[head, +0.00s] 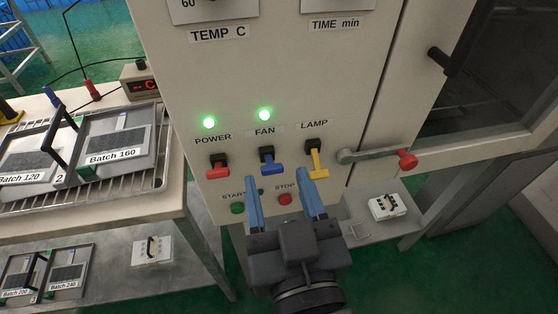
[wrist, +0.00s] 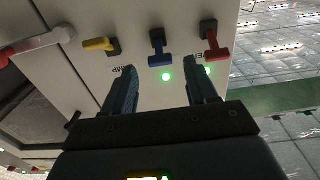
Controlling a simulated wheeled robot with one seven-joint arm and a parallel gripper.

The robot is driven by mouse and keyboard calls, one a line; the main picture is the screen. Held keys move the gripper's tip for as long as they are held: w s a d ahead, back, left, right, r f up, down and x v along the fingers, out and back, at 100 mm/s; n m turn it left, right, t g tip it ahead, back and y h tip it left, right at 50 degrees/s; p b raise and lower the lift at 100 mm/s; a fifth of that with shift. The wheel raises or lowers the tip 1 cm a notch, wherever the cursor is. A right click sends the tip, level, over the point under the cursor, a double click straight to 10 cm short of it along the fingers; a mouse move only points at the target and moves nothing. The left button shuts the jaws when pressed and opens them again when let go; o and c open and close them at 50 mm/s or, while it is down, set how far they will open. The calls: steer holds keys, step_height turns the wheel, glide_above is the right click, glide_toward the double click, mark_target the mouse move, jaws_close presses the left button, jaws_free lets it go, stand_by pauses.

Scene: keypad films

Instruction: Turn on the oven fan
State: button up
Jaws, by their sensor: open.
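The white oven panel (head: 290,90) carries three levers in a row. The blue FAN lever (head: 268,160) is in the middle, and a lit green light (head: 264,115) is above it. In the wrist view, which is upside down, the blue lever (wrist: 160,52) is tilted toward its lit light (wrist: 165,77), much like the red one. My gripper (head: 278,179) is open and empty, just below the blue lever in the head view. Its fingers (wrist: 155,75) also show in the wrist view, apart from the lever.
The red POWER lever (head: 218,168) is to the left, with a lit light (head: 209,122). The yellow LAMP lever (head: 315,160) is to the right and has no lit light. START (head: 237,208) and STOP (head: 285,199) buttons are below. A red-tipped door handle (head: 385,155) juts out at right.

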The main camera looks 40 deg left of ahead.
mark_target(273, 171)
steer(key=shift+x, duration=2.1)
steer(key=c, duration=1)
steer(key=shift+r+p, duration=0.25)
steer(key=shift+p, duration=0.5)
jaws_close()
steer(key=shift+c, duration=0.3)
jaws_free()
steer(key=shift+w+r+h+p, duration=0.1)
steer(key=shift+r+h+p, duration=0.3)
steer(key=shift+p, duration=0.8)
steer(key=shift+a+g+h+p, duration=0.1)
steer(key=shift+g+h+p, duration=0.25)
steer(key=shift+p, duration=1)
steer(key=shift+f+g, duration=0.2)
steer(key=shift+g, duration=0.15)
